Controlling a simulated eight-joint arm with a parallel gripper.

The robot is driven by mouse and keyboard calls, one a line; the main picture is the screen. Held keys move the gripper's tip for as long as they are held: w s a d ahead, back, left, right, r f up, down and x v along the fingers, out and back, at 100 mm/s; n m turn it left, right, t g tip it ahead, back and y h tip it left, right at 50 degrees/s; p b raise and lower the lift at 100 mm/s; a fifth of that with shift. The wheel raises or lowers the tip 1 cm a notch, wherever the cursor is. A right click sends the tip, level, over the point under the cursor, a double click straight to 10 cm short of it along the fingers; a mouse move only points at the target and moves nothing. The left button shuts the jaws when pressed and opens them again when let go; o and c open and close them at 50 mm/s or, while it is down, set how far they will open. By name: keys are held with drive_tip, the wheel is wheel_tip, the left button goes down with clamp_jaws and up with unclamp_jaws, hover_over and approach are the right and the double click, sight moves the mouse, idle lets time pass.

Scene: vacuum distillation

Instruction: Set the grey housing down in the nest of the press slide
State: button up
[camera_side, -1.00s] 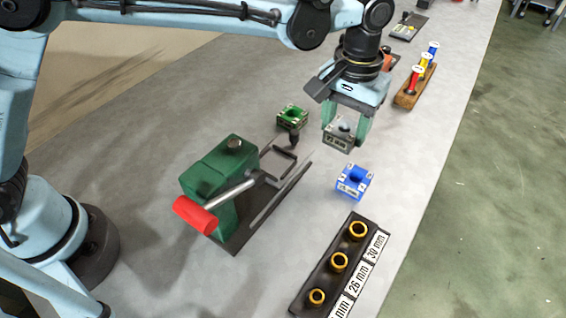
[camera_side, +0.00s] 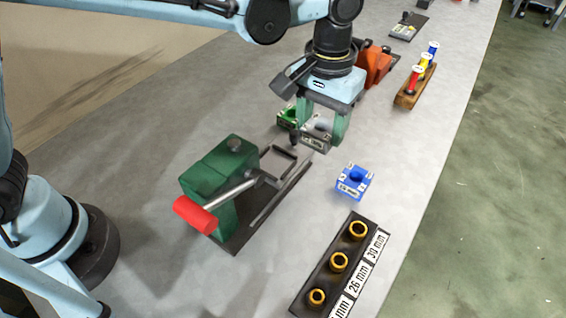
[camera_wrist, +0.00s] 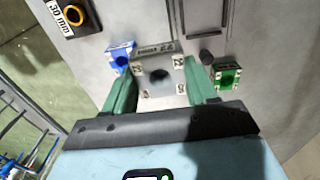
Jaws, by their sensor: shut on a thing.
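The grey housing (camera_side: 314,136) is a square block with a round hole in its top. My gripper (camera_side: 319,132) is shut on it, with a green finger on either side, and holds it above the table. The wrist view shows the housing (camera_wrist: 160,76) between the fingers. The press (camera_side: 222,175) has a green body, a red-handled lever and a dark base. Its slide has a square frame-like nest (camera_side: 277,161), which looks empty.
A green housing (camera_side: 287,117) stands just left of my gripper, partly hidden. A blue housing (camera_side: 354,182) stands to the right. A black rack with brass rings (camera_side: 327,277) lies in front. An orange object (camera_side: 374,66) and a spool block (camera_side: 414,86) are behind.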

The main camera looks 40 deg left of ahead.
approach(275, 164)
drive_tip(key=shift+f, duration=2.4)
drive_tip(key=shift+f, duration=0.6)
drive_tip(key=o, duration=1.6)
wheel_tip(275, 164, up, 7)
idle(0.4)
